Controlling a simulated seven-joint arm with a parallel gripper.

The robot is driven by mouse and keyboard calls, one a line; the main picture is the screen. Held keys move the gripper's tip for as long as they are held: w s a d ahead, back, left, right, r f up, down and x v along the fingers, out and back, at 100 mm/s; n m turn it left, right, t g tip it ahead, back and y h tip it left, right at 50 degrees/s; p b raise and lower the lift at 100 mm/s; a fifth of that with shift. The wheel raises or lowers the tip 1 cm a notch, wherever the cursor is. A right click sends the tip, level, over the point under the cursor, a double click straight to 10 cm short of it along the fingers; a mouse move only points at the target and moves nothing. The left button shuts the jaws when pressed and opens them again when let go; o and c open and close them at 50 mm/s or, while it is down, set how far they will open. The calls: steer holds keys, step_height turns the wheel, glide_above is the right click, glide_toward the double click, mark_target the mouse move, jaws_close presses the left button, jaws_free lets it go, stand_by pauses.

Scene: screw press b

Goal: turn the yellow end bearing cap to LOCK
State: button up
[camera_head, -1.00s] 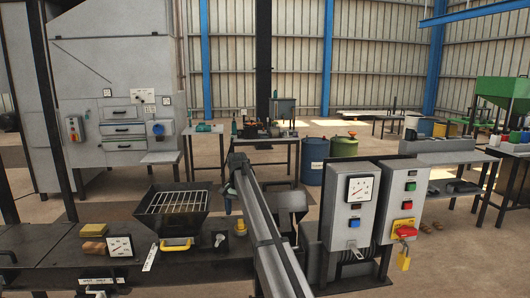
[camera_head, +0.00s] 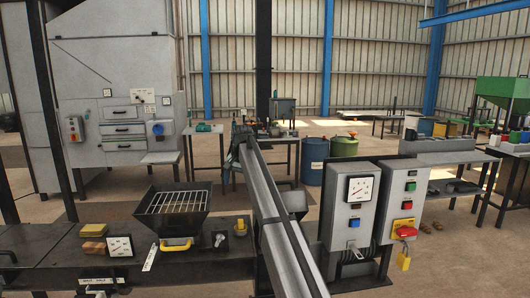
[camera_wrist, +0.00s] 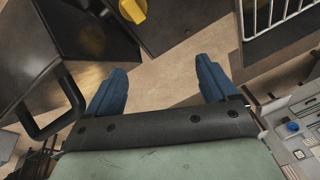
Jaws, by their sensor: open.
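The yellow end bearing cap (camera_head: 240,226) appears to be the small yellow knob on the dark bench, right of the hopper. In the wrist view a yellow part (camera_wrist: 133,10), which looks like the same cap, shows at the top edge, partly cut off. No LOCK mark can be read on it. My gripper (camera_wrist: 161,65) is open and empty, its two blue fingers apart with bare floor between them. In the head view it is small and partly hidden behind my arm, above and beyond the cap and apart from it.
A black hopper with a wire grate (camera_head: 178,201) and a yellow handle (camera_head: 176,244) stands left of the cap. A gauge box (camera_head: 354,215) and a switch box (camera_head: 404,200) stand to the right. A dark block with a bar handle (camera_wrist: 45,115) fills the wrist view's left.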

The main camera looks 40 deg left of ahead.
steer(key=w+d+r+n+t+y, duration=0.4)
steer(key=w+d+r, duration=0.1)
steer(key=w+r, duration=0.5)
steer(key=shift+w+r+y, duration=0.3)
steer(key=shift+w, duration=0.05)
